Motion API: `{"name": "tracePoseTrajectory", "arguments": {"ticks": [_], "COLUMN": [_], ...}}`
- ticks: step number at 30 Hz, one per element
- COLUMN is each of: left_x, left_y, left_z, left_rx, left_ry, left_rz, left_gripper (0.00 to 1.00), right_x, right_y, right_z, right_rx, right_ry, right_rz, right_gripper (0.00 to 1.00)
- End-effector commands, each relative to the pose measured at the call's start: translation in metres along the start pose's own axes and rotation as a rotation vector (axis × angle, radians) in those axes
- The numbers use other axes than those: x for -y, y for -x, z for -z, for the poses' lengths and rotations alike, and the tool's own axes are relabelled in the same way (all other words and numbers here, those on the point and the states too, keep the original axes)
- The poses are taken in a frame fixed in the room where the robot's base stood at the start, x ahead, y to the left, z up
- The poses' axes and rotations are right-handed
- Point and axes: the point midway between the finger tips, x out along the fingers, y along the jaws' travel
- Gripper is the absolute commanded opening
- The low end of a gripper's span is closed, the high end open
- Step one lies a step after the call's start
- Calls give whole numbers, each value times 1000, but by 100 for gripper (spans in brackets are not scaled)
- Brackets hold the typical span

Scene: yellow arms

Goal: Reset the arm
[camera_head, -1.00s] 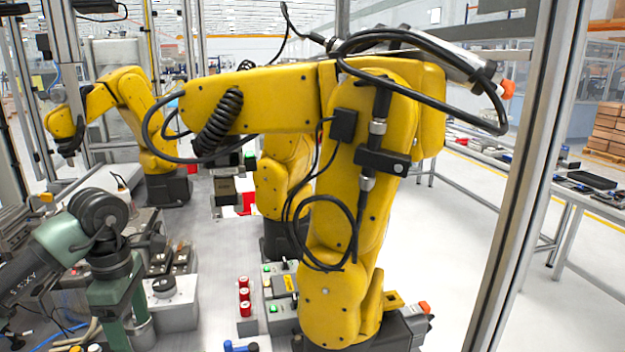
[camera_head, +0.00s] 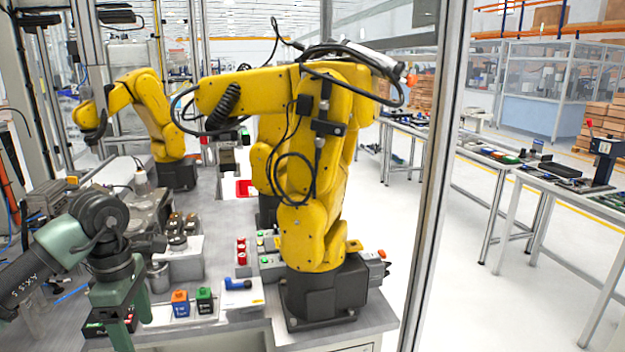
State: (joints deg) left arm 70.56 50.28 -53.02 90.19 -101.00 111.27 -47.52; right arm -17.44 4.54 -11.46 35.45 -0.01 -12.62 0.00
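My grey-green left arm comes in from the left edge and bends down over the workbench (camera_head: 222,325). Its lower end (camera_head: 126,310) shows slim green parts near the bottom edge, but I cannot tell whether its gripper is open or shut. My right arm and gripper are not in view. A large yellow robot arm (camera_head: 315,190) stands on a dark base on the bench, its upper link reaching left with black cables. Further yellow arms stand behind it, one at the back left (camera_head: 150,115).
An orange-topped blue block (camera_head: 180,303), a green-marked dark block (camera_head: 204,300) and a blue item (camera_head: 238,284) sit on the bench front. Red cylinders (camera_head: 241,252) stand behind. A metal post (camera_head: 437,170) rises right of the yellow arm. Side tables (camera_head: 530,180) hold parts; the floor between is clear.

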Motion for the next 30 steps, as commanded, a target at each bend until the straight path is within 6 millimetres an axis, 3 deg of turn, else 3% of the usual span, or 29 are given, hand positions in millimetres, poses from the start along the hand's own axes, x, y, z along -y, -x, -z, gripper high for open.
{"name": "tracePoseTrajectory", "arguments": {"ticks": [11, 17, 20, 22, 25, 27, 30], "left_x": [0, 0, -2, -8, -30, -48, -61], "left_y": [-44, -78, -97, -113, -147, -186, -256], "left_z": [-65, -128, -169, -197, -220, -216, -188], "left_rx": [271, 556, 768, 946, 1211, 1362, 1482], "left_ry": [67, 205, 361, 536, 918, 1254, 1716], "left_rz": [95, 216, 324, 427, 609, 734, 860], "left_gripper": [74, 74, 74, 74, 74, 74, 74], "right_x": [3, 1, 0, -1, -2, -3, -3], "right_y": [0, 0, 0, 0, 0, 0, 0], "right_z": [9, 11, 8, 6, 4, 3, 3], "right_rx": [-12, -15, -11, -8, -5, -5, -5], "right_ry": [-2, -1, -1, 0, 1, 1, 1], "right_rz": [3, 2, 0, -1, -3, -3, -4], "right_gripper": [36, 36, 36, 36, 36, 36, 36]}}
